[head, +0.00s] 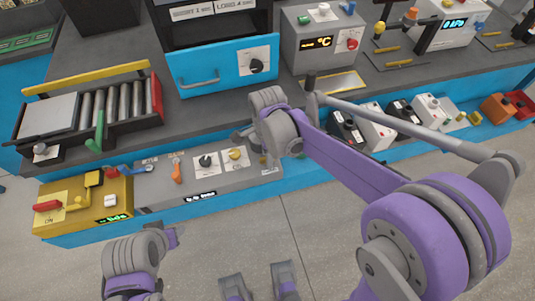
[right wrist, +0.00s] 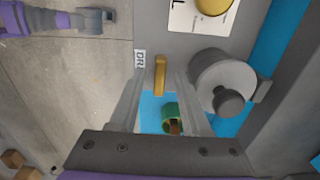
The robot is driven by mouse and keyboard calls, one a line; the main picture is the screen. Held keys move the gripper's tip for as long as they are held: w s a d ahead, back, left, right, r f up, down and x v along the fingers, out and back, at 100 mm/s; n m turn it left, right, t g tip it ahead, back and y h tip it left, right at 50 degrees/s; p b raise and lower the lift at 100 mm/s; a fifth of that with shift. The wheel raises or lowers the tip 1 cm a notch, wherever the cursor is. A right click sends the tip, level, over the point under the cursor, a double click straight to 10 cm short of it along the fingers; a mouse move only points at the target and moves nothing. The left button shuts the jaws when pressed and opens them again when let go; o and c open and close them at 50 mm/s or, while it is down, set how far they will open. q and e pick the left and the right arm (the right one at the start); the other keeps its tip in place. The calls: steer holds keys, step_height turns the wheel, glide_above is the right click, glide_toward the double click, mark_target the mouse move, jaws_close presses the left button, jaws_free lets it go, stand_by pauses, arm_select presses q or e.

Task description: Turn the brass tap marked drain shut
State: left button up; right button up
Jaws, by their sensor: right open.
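The brass tap (right wrist: 160,75) shows in the right wrist view as a narrow yellow handle, upright in that picture, beside a partly hidden label reading "DR". In the head view the tap (head: 264,160) is small, at the right end of the grey control panel (head: 222,186). My right gripper (head: 268,145) is open over it. In the right wrist view its two fingers stand on either side of the handle with gaps; contact is not visible. My left gripper (right wrist: 96,20) is far off at the top left of that view, its jaws unclear.
A grey round fitting (right wrist: 222,85) sits close to the right finger in the wrist view. A yellow knob (head: 237,153), a dark knob (head: 205,160) and an orange lever (head: 176,172) share the panel. A brass-coloured box (head: 85,208) stands left. Open floor lies in front.

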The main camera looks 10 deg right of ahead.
step_height(320, 180, up, 11)
steer(key=p, duration=0.1)
stand_by(0.3)
steer(key=shift+f, duration=0.1)
stand_by(0.3)
